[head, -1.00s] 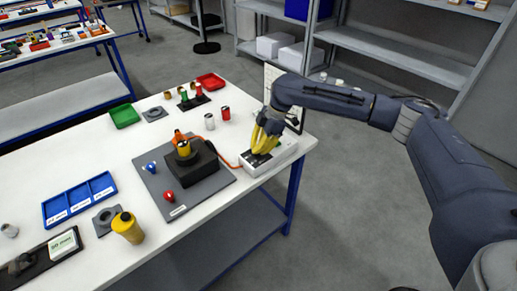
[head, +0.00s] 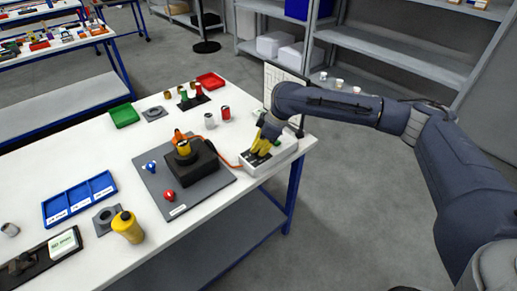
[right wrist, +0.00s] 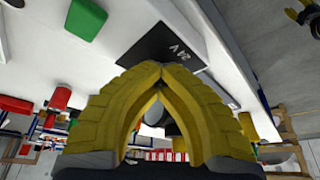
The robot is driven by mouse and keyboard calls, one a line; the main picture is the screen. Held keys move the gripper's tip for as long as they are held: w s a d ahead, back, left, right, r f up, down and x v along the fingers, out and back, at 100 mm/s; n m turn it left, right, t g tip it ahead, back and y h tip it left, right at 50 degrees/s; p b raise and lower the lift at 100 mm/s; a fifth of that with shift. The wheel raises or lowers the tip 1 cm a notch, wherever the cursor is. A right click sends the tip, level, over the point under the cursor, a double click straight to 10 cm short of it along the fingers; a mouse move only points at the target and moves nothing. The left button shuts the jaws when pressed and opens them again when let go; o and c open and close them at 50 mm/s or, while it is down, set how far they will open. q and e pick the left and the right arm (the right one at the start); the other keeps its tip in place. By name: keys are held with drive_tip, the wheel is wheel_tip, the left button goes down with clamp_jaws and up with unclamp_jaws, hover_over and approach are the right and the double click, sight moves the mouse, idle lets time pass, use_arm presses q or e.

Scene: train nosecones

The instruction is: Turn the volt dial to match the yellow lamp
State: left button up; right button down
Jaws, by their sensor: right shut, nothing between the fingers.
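A white box (head: 283,160) with a black top panel sits at the right end of the table; its dial is hidden behind my fingers. My right gripper (head: 259,152) is over that panel with its yellow fingers shut and nothing between them. In the right wrist view the fingertips (right wrist: 161,67) meet in front of a black panel (right wrist: 165,48) marked "24 V". Whether they touch the dial cannot be told. My left gripper is out of view.
Red (head: 226,114) and silver (head: 210,121) cylinders stand behind the white box.

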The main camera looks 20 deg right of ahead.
drive_tip(key=shift+a+r+m, duration=0.2)
drive_tip(key=shift+a+m, duration=0.1)
drive_tip(key=shift+a, duration=0.05)
idle(0.4)
drive_tip(key=c, duration=1.8)
unclamp_jaws()
drive_tip(key=shift+w+a, duration=0.1)
drive_tip(key=o, duration=0.6)
drive_tip(key=shift+d+f, duration=0.15)
drive_tip(key=shift+d, duration=0.1)
drive_tip(key=shift+o, duration=0.2)
drive_tip(key=shift+d+r, duration=0.3)
drive_tip(key=shift+r, duration=0.25)
drive_tip(key=v, duration=1.1)
drive_tip(key=shift+s+a, duration=0.15)
drive_tip(key=shift+s, duration=0.1)
drive_tip(key=shift+o, duration=0.2)
drive_tip(key=shift+f, duration=0.1)
